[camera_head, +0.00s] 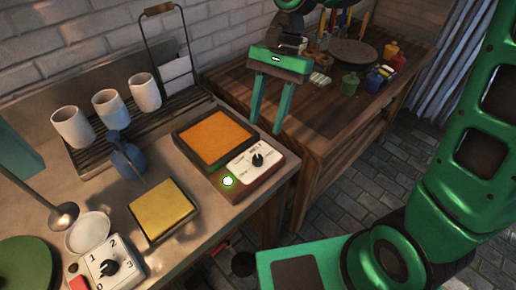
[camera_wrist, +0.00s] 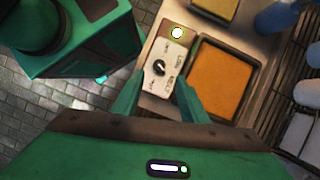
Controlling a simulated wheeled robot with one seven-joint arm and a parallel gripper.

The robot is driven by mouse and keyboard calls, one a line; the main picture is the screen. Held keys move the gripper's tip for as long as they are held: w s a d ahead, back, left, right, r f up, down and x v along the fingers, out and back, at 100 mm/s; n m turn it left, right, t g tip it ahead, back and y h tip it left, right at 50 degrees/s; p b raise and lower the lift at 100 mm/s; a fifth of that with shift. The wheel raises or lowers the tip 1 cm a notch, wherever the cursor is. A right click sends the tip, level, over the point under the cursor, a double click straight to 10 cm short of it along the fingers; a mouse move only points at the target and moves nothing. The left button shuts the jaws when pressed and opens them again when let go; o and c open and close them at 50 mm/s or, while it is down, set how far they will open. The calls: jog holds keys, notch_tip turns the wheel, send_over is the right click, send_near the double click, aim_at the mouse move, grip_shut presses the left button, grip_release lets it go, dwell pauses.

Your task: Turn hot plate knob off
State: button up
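The hot plate (camera_head: 183,150) has an orange heating surface and stands at the right end of the grey counter. Its black knob (camera_head: 257,160) sits on a white dial panel, with a lit green light (camera_head: 228,181) beside it. In the wrist view the knob (camera_wrist: 159,68) lies ahead of and between the fingers, and the lit light (camera_wrist: 177,32) is above it. My gripper (camera_head: 267,128) is open and empty, with its fingers pointing down. It appears to be above and behind the knob, apart from it.
A second white dial box (camera_head: 107,268) with a black knob and numbers stands at the front left. A yellow square pad (camera_head: 162,209), white cups (camera_head: 110,109) and a blue object (camera_head: 128,158) share the counter. A wooden table (camera_head: 310,110) with jars stands behind.

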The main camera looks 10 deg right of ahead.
aim_at(258, 157)
jog(key=x, duration=0.9)
jog(key=shift+s+f, duration=0.1)
jog(key=shift+f, duration=0.2)
jog(key=shift+c, duration=0.4)
grip_shut()
